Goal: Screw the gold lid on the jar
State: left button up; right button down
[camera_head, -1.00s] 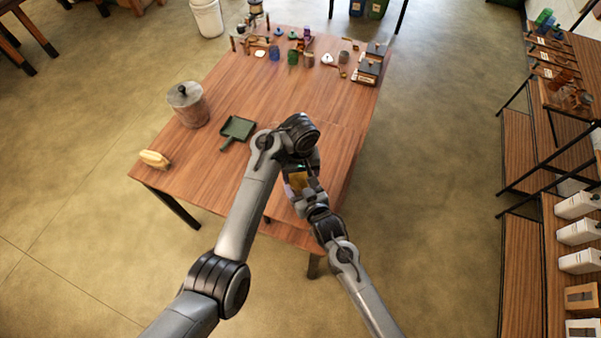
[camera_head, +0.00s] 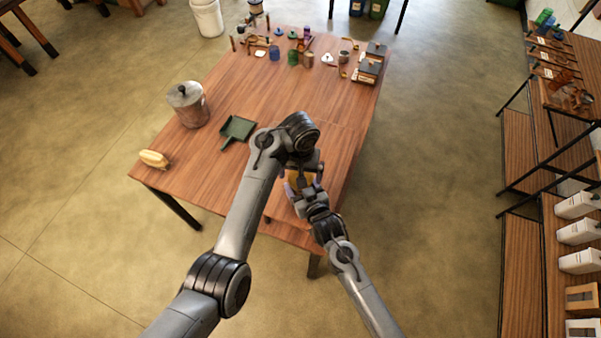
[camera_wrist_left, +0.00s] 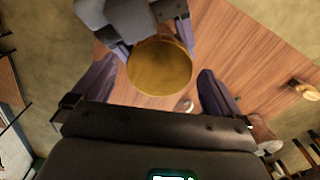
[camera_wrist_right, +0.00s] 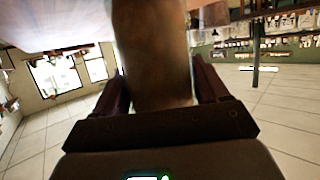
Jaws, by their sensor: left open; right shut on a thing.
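The gold lid (camera_wrist_left: 160,68) shows as a round disc from above in the left wrist view. My left gripper (camera_wrist_left: 158,78) is open, with one finger on each side of the lid and visible gaps. The jar (camera_wrist_right: 155,60) is a brownish cylinder between the fingers of my right gripper (camera_wrist_right: 160,85), which is shut on it. In the head view my right gripper (camera_head: 305,195) is near the table's front edge, below my left gripper. The lid hides the jar top from above; how tightly it sits cannot be told.
The wooden table (camera_head: 280,110) has free room in its middle. A green dustpan (camera_head: 237,130), a lidded canister (camera_head: 188,105) and a yellow object (camera_head: 154,159) lie to the left. Small containers and tools crowd the far end. Shelves (camera_head: 520,235) stand at right.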

pick_arm(q)
jog(key=shift+r, duration=2.05)
jog(key=shift+c, duration=0.2)
jog(key=n, duration=0.1)
jog(key=r+n, duration=0.1)
jog(key=shift+w+r+n, duration=0.1)
jog(key=shift+r+n, duration=0.15)
jog(key=shift+n, duration=0.15)
notch_tip(320, 180, up, 2)
jog(key=n, duration=0.3)
jog(key=shift+n, duration=0.4)
jog(key=shift+f, duration=0.15)
jog(key=shift+f, duration=3.9)
